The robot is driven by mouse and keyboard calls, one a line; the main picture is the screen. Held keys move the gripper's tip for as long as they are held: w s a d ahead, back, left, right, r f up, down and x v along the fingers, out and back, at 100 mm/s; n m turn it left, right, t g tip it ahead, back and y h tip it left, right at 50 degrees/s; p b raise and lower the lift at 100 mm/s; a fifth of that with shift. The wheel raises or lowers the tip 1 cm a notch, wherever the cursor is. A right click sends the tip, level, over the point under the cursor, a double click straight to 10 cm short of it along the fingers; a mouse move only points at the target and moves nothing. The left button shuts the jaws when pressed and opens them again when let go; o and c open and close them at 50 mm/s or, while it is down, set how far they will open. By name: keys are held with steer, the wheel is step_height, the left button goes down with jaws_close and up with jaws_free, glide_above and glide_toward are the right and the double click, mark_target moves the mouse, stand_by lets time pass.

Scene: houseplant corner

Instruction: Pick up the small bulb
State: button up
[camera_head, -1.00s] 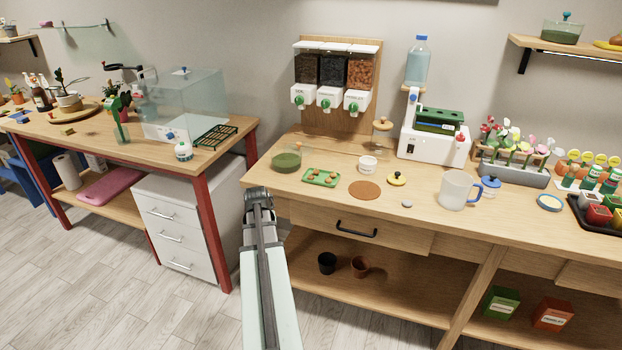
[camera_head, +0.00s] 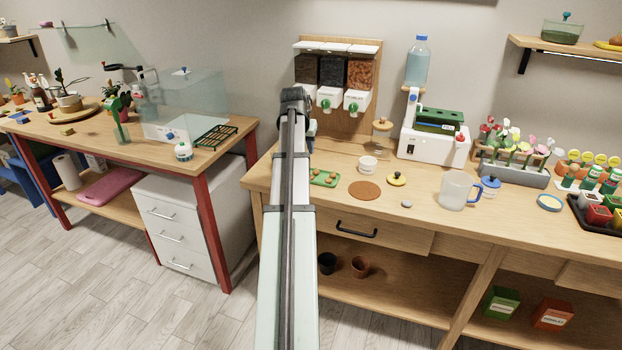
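A green tray (camera_head: 334,183) lies on the right-hand wooden bench, near its left end. Small brown lumps that look like bulbs (camera_head: 330,181) sit in it; at this size I cannot tell which is the small bulb. My arm covers the left edge of the tray. My arm rises from the bottom of the view, its dark end joint in front of the dispensers' left side. My gripper's fingers are hidden behind the arm, so I cannot see whether they hold anything.
Right of the tray are a white pot (camera_head: 368,165), a brown round mat (camera_head: 365,191), a yellow lidded item (camera_head: 397,179) and a clear mug (camera_head: 456,191). Dispensers (camera_head: 331,73) stand behind. A glass tank (camera_head: 190,105) stands on the left table.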

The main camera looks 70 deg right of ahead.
steer(key=m, duration=0.1)
glide_above(311, 175)
steer(key=a, duration=0.2)
steer(key=f, duration=0.7)
steer(key=shift+w+a+f, duration=0.15)
steer(key=shift+a+f, duration=0.05)
steer(key=shift+f, duration=0.05)
steer(key=shift+a+x, duration=0.1)
steer(key=shift+x, duration=1.45)
steer(key=shift+a+x, duration=0.15)
steer(key=shift+x, duration=1.35)
jaws_close()
